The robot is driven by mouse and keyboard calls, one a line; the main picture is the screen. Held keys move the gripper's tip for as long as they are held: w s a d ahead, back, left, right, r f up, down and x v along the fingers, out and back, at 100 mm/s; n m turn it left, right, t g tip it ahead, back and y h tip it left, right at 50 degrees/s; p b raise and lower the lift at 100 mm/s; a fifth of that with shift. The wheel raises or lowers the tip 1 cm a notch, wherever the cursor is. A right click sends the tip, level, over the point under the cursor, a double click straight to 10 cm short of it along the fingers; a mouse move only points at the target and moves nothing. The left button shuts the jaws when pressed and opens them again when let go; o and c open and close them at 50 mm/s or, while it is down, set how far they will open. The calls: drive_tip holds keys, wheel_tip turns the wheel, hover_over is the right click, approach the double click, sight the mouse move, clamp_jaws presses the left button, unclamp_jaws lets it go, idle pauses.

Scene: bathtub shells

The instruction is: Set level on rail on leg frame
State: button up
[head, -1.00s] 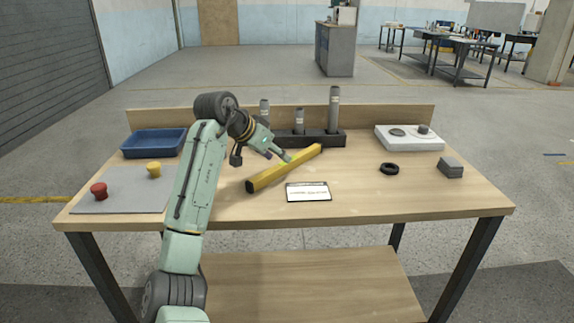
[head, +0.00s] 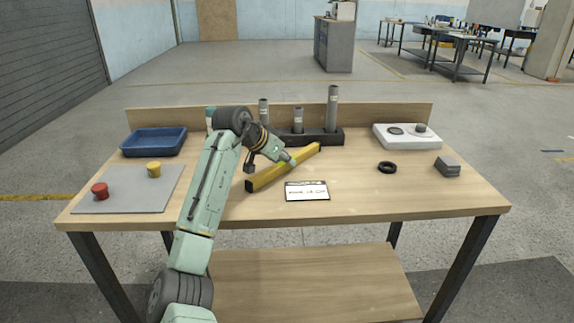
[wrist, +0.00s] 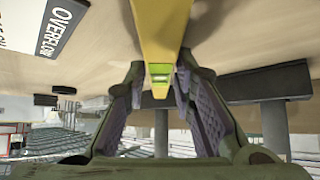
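The level is a long yellow bar (head: 270,177) lying diagonally on the table in the head view. In the wrist view the yellow bar (wrist: 160,25) runs down from the top, with a green vial (wrist: 159,76) near its lower end. My gripper (wrist: 160,66) has its fingers spread on either side of the bar, with gaps showing between bar and fingers. In the head view my gripper (head: 290,161) is at the bar's middle, and the fingertips are too small to judge contact. I cannot clearly identify a rail or leg frame.
A dark rack with grey cylinders (head: 333,110) stands behind the bar. A card (head: 307,190) lies in front. At left are a blue tray (head: 153,142) and a grey mat (head: 125,200) with red and yellow knobs.

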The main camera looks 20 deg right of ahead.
clamp_jaws()
drive_tip(key=shift+r, duration=0.1)
idle(0.3)
